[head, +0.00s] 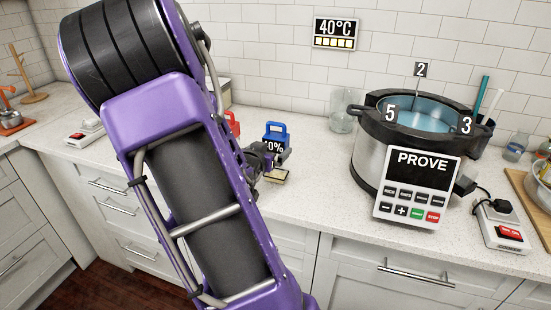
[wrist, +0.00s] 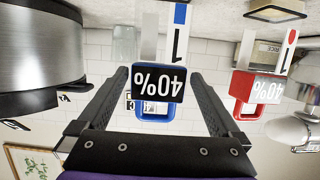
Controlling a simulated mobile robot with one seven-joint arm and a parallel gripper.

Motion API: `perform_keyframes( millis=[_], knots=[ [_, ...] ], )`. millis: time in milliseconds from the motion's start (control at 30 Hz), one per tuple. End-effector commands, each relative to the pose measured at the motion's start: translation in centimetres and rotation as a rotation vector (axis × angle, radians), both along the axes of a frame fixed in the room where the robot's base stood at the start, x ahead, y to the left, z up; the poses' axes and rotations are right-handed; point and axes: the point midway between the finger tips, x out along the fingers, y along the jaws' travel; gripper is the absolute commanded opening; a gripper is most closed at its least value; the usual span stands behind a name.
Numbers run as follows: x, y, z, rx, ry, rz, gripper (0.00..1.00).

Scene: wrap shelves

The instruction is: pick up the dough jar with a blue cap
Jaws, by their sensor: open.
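The dough jar with a blue cap (head: 276,131) stands on the counter behind my arm in the head view, with a dark "40%" label. In the wrist view, which is upside down, the same jar (wrist: 158,84) shows its blue handle-like cap, the label and a pale body marked "1" with a blue stripe. My gripper (wrist: 158,73) is open, its two dark fingers on either side of the jar in that view, with visible gaps. My gripper (head: 266,156) is partly hidden beside the jar in the head view. I cannot tell how deep the jar sits between the fingers.
A red-capped "40%" jar (wrist: 256,88) stands close by, to the right in the wrist view. A large steel proving pot (head: 369,160) with a "PROVE" panel (head: 418,188) stands right of the blue-capped jar. A clear glass (head: 342,111) stands near the wall.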

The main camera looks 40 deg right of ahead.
Motion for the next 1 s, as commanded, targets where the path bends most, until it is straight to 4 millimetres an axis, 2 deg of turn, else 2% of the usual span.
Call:
perform_keyframes(
  millis=[100,233,533,1000],
  knots=[
    [0.6,-1.8,-0.9,-0.001,0.002,-0.004,1.0],
    [1.3,-3.0,-1.2,0.0,0.001,-0.002,1.0],
    [1.5,-3.3,-1.3,0.0,0.0,0.0,0.98],
    [1.5,-3.2,-1.3,0.0,0.0,0.0,0.14]
  ],
)
